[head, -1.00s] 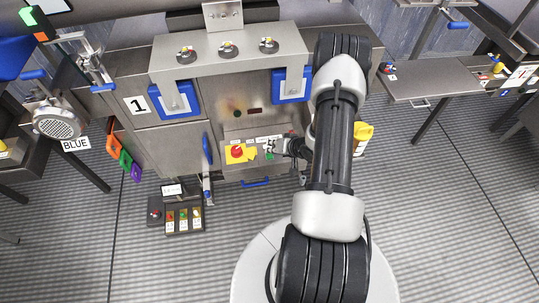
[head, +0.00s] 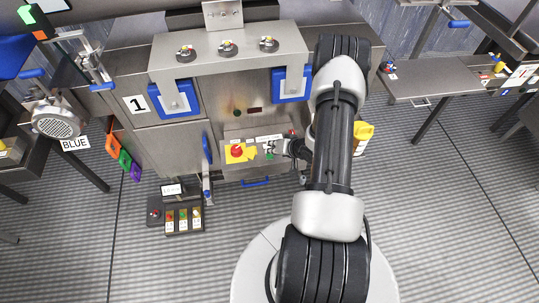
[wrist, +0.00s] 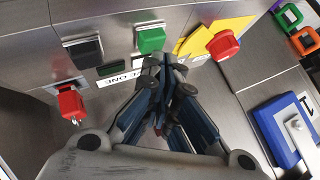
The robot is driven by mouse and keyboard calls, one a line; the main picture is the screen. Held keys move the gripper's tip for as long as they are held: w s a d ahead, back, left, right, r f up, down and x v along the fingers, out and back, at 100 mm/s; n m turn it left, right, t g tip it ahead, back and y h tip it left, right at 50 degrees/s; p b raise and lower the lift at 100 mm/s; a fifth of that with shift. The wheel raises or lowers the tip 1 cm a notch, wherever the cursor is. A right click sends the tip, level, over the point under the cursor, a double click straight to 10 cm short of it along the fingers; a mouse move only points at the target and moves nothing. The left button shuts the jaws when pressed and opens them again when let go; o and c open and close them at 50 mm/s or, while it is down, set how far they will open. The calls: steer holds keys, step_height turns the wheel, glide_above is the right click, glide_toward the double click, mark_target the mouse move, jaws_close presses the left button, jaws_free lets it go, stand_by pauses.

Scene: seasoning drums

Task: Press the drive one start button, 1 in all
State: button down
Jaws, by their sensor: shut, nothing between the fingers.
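The green button (wrist: 150,38) sits on a steel control panel; it also shows small in the head view (head: 268,153). Beside it in the wrist view are a black button (wrist: 82,50) and a red mushroom button (wrist: 222,45) on a yellow plate (wrist: 205,35). An upside-down label (wrist: 122,82), partly hidden, reads about "VE ONE". My gripper (wrist: 163,62) is shut and empty. Its tips appear just below the green button's edge in the wrist view; I cannot tell whether they touch it. In the head view my gripper (head: 279,149) is just right of the green button.
A red switch (wrist: 70,105) is left of my fingers. A blue-framed plate (wrist: 290,125) is at the right. A pedestal box with coloured buttons (head: 183,220) stands to the left on the floor.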

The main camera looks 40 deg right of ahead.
steer(key=shift+f+b, duration=0.3)
steer(key=shift+f, duration=0.2)
stand_by(0.7)
stand_by(0.3)
steer(key=shift+r+p, duration=0.75)
steer(key=shift+r, duration=0.15)
steer(key=shift+r+p, duration=2.05)
steer(key=shift+r, duration=0.5)
